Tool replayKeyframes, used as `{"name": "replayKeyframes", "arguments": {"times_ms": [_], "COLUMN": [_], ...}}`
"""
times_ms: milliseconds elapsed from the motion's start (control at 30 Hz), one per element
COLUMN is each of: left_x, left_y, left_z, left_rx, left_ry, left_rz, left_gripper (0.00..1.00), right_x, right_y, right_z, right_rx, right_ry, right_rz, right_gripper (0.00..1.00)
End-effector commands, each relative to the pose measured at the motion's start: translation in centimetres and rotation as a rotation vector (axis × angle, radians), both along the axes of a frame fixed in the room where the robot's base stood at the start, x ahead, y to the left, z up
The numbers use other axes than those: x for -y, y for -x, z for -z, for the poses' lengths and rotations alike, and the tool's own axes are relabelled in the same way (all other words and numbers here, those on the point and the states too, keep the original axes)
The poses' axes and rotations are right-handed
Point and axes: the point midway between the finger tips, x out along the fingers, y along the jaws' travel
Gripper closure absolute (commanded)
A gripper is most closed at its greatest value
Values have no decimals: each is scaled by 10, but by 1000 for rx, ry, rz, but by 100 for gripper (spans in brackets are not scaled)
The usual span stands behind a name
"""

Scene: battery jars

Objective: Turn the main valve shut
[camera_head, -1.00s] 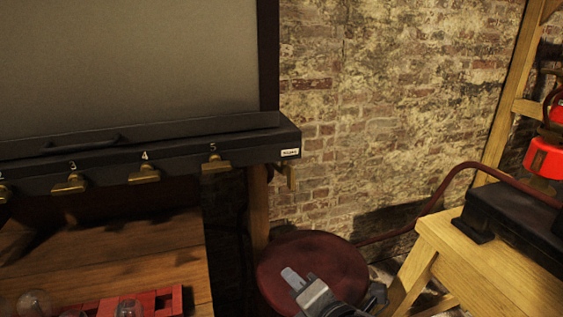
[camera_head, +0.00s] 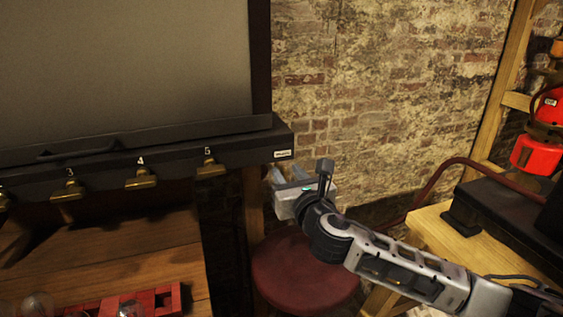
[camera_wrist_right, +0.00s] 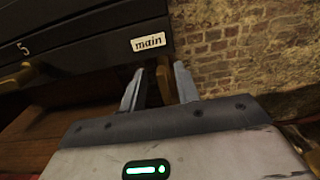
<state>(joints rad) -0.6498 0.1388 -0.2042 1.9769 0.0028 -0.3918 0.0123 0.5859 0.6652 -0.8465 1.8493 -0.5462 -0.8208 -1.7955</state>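The main valve's white label (camera_head: 283,154) is on the right end of the black cabinet front. It reads "main" in the right wrist view (camera_wrist_right: 148,42). In the head view the main valve's brass handle is hidden by my right gripper (camera_head: 287,174), which is just below the label. In the right wrist view its two fingers (camera_wrist_right: 160,84) are apart, just below and right of the label. Something brownish shows between them; I cannot tell whether it is the valve handle or whether the fingers touch it. My left gripper is out of view.
Brass valve 5 (camera_head: 211,168) and valve 4 (camera_head: 141,178) sit left along the same cabinet front (camera_head: 180,155). A round red stool (camera_head: 300,272) stands below my right arm.

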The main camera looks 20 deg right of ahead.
Motion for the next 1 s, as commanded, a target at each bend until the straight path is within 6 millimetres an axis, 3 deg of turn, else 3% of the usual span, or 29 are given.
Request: {"name": "replayKeyframes", "arguments": {"times_ms": [100, 300, 667, 800, 1000], "left_x": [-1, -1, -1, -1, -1], "left_y": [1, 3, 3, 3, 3], "left_z": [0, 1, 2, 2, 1], "left_rx": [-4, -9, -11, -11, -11], "left_ry": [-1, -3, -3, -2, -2], "left_rz": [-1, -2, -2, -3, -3], "left_gripper": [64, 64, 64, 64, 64], "right_x": [-1, -2, -2, -2, -2], "right_y": [-23, -43, -48, -48, -47], "right_z": [-1, 0, 0, 0, 0], "right_rx": [0, 0, 0, -1, -2], "right_ry": [-1, -2, -1, -1, -19], "right_rz": [1, 0, -1, -1, -1], "right_gripper": [68, 68, 68, 100, 100]}}
